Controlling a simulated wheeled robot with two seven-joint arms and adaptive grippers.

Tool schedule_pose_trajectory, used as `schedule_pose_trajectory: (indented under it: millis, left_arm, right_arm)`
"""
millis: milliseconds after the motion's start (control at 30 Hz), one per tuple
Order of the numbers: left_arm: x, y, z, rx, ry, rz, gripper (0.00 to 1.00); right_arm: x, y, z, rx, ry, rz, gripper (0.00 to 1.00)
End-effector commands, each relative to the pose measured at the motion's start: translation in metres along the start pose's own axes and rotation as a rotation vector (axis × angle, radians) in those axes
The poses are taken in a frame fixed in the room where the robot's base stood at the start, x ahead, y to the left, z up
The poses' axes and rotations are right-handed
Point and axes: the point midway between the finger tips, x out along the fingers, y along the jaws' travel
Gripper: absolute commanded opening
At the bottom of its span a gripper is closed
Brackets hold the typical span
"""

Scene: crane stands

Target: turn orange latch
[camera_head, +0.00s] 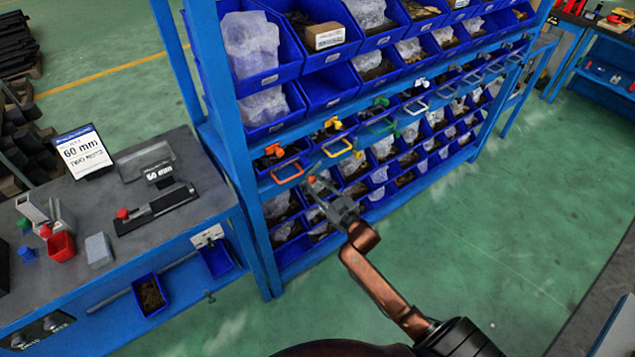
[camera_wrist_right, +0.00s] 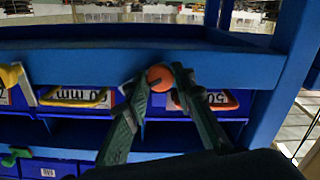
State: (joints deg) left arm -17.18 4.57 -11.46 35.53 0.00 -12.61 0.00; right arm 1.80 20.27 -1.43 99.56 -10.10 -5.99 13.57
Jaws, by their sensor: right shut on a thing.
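The orange latch shows in the right wrist view as a round orange knob (camera_wrist_right: 160,77) at the blue rail. My right gripper (camera_wrist_right: 158,84) has one dark finger on each side of the knob and is shut on it. In the head view my right gripper (camera_head: 315,185) is at the front of the blue rack, with a small orange spot at its fingertips. An orange piece (camera_head: 273,150) sits on the rail above the orange bin handle (camera_head: 287,172), left of the gripper. The fingers hide part of the latch. My left gripper is not in view.
The blue rack (camera_head: 225,100) holds rows of blue bins. A yellow latch (camera_head: 333,123) and a green latch (camera_head: 380,101) stand further right along the rail. A grey workbench (camera_head: 60,285) with a 60 mm sign (camera_head: 84,150) is at left. Green floor is clear at right.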

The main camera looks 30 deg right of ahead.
Motion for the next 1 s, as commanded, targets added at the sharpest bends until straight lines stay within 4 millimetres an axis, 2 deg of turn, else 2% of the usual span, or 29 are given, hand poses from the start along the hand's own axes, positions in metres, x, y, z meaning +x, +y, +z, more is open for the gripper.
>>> schedule_pose_trajectory:
  millis: [400, 700, 1000]
  left_arm:
    - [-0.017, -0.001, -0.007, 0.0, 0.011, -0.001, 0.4]
    - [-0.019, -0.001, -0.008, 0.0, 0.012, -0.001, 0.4]
    - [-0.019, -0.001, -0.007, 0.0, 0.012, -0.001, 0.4]
  right_arm:
    - [0.0, 0.001, -0.001, -0.395, 0.0, 0.001, 0.0]
    - [0.0, 0.0, 0.0, -0.666, 0.0, 0.002, 0.0]
    - [0.0, 0.0, 0.001, -0.865, 0.0, 0.001, 0.0]
